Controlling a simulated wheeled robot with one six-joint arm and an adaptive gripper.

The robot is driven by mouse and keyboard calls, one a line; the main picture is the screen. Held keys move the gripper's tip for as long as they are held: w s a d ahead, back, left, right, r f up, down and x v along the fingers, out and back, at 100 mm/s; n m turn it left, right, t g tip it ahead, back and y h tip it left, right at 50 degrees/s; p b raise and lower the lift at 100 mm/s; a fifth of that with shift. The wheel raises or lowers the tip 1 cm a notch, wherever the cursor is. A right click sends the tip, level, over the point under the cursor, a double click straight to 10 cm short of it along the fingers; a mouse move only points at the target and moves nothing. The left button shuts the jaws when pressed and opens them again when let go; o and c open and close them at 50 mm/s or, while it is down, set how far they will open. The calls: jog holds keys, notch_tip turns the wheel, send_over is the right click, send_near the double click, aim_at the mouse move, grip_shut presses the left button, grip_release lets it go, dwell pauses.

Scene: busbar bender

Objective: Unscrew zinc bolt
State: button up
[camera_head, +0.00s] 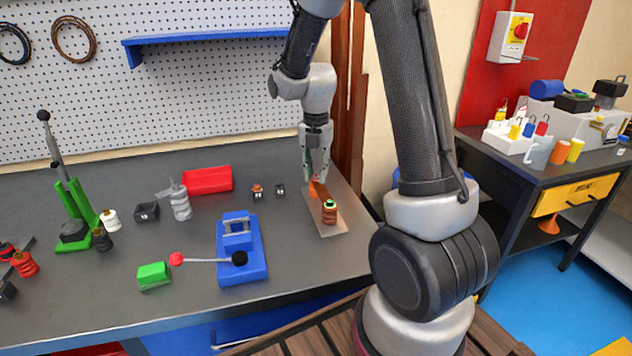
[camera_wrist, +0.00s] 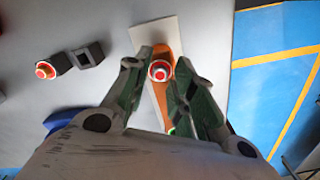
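My gripper (camera_head: 318,176) reaches down to the far end of a copper-coloured busbar (camera_head: 322,189) above a pale plate (camera_head: 334,229). In the wrist view its green fingers (camera_wrist: 163,66) stand apart, one on each side of a round bolt head (camera_wrist: 160,71) with red and pale rings. Small gaps seem to show beside the head; contact is hard to judge. The zinc finish cannot be made out. The bolt is hidden behind the fingers in the head view. A red-brown ribbed insulator (camera_head: 330,214) with a green top stands at the busbar's near end.
Left of the plate are a small red-ringed part (camera_head: 258,192) and a dark block (camera_head: 280,190). A blue bending tool (camera_head: 255,265) with a lever, a green block (camera_head: 154,276) and a red bin (camera_head: 208,180) stand further left. The bench edge is close on the right.

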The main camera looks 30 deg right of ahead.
jog(key=m, duration=0.5)
jog(key=m, duration=0.5)
jog(key=shift+m, duration=0.3)
jog(key=m, duration=0.5)
jog(key=shift+m, duration=0.4)
